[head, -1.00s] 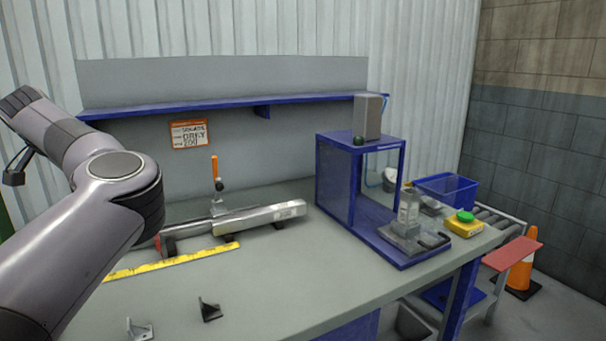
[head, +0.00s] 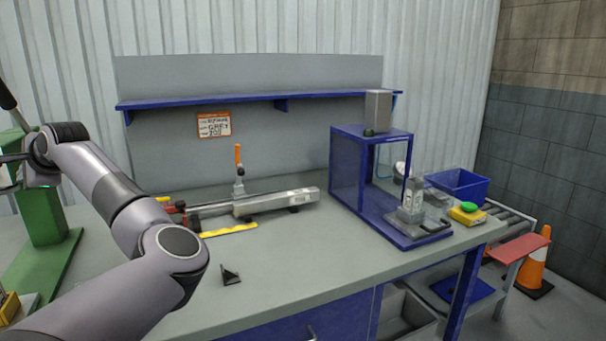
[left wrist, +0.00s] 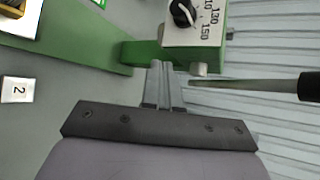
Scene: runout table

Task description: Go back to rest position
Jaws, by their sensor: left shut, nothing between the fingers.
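My left arm reaches in from the lower left of the head view and bends back toward the left edge. My left gripper (head: 14,158) shows only partly there, in front of the green machine (head: 45,212). In the left wrist view the left gripper (left wrist: 160,66) has its two fingers together with nothing between them. Its tips point toward the green machine (left wrist: 145,52), which has a dial (left wrist: 184,12) with printed numbers. I cannot tell if the tips touch it. My right gripper is in neither view.
The workbench (head: 290,255) carries a clamped metal bar (head: 275,202), a yellow strip (head: 230,230), a black bracket (head: 231,276) and a blue-framed enclosure (head: 348,170). A yellow box (head: 467,216) and a blue bin (head: 458,186) stand at right. A dark-handled lever (left wrist: 250,84) extends near the gripper.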

